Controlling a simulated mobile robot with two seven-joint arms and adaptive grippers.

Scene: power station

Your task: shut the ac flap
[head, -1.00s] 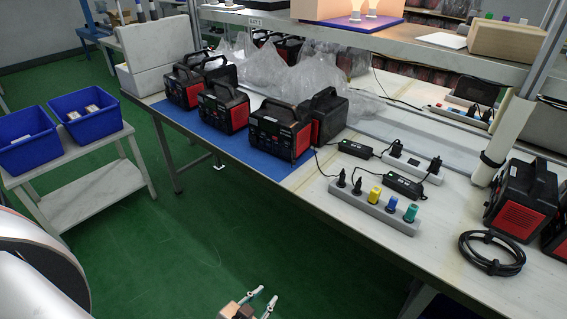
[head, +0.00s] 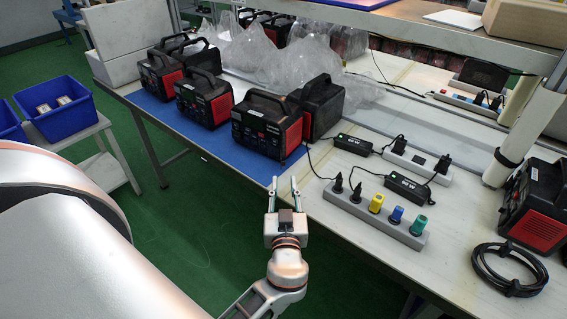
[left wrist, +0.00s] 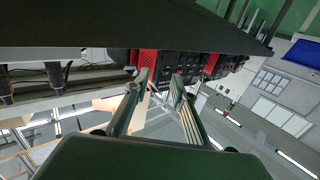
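The nearest black and red power station (head: 268,124) stands on the blue mat near the bench's front edge. Its front panel faces my side, but I cannot make out the AC flap or whether it is open. My left gripper (head: 283,182) is open and empty, its two fingers apart, just in front of this power station and close to the bench edge. In the left wrist view, the open fingers (left wrist: 160,77) point toward red and black power stations (left wrist: 147,60), seen tilted. My right gripper is not in view.
More power stations (head: 204,100) stand further left on the blue mat (head: 160,106). A power strip (head: 375,213) with coloured plugs lies right of my gripper, with adapters behind it. A coiled black cable (head: 509,270) lies at the right. Clear plastic bags (head: 250,50) lie behind.

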